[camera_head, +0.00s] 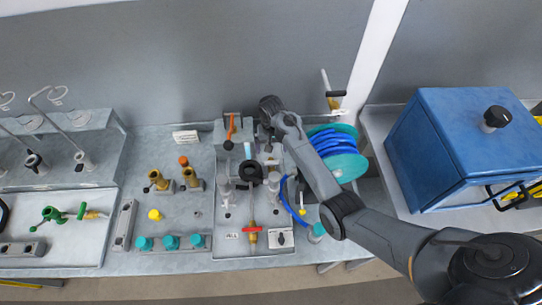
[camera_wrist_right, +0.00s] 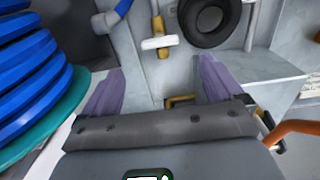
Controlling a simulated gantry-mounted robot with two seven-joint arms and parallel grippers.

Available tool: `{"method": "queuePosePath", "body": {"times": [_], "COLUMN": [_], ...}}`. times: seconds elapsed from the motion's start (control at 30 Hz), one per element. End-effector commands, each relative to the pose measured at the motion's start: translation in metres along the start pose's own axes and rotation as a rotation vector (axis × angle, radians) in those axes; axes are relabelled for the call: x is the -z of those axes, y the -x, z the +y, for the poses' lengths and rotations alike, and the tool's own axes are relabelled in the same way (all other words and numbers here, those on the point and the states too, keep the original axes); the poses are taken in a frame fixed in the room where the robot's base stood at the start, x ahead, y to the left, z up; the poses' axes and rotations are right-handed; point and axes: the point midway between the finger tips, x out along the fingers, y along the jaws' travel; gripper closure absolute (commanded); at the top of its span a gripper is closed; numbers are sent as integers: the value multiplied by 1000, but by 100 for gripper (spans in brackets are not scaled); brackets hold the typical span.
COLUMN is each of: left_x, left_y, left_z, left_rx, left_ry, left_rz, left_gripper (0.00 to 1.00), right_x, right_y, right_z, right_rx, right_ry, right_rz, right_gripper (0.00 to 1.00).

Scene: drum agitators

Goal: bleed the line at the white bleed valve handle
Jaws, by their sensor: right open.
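The white bleed valve handle (camera_wrist_right: 158,43) is a short white bar on a brass stem. In the right wrist view it lies beyond my fingertips, left of a black ring (camera_wrist_right: 205,20). In the head view the handle (camera_head: 270,161) is small, just right of the black ring (camera_head: 250,172). My right gripper (camera_wrist_right: 160,82) is open, its two purple-grey fingers spread wide with nothing gripped between them. The handle stands apart from both fingers. In the head view my right arm reaches over from the right and partly hides the gripper. My left gripper is not in view.
A blue hose reel (camera_head: 334,152) with teal flanges stands right of the fixture, beneath my right arm. An orange lever (camera_head: 230,126) stands left of the gripper. A red-handled valve (camera_head: 253,229) is nearer the front. A blue cabinet (camera_head: 460,145) stands far right.

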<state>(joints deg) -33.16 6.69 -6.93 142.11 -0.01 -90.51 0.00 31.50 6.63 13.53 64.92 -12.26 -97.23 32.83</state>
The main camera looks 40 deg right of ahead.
Motion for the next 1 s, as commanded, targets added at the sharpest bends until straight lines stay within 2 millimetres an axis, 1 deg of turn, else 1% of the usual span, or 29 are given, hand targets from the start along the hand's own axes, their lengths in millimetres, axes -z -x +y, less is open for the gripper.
{"method": "queuePosePath", "body": {"times": [0.03, 0.3, 0.5, 0.7, 1.0], "left_x": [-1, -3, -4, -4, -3], "left_y": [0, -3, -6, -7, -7], "left_z": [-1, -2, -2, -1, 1], "left_rx": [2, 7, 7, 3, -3], "left_ry": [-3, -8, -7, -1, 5], "left_rz": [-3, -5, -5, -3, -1], "left_gripper": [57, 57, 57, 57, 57], "right_x": [0, 0, 0, 0, 0], "right_y": [-8, -53, -77, -88, -89], "right_z": [1, 1, 0, 1, 0], "right_rx": [-2, -1, -1, 0, 0], "right_ry": [0, 0, 0, -1, 0], "right_rz": [-2, -1, 0, 1, 1], "right_gripper": [6, 6, 6, 6, 6]}}
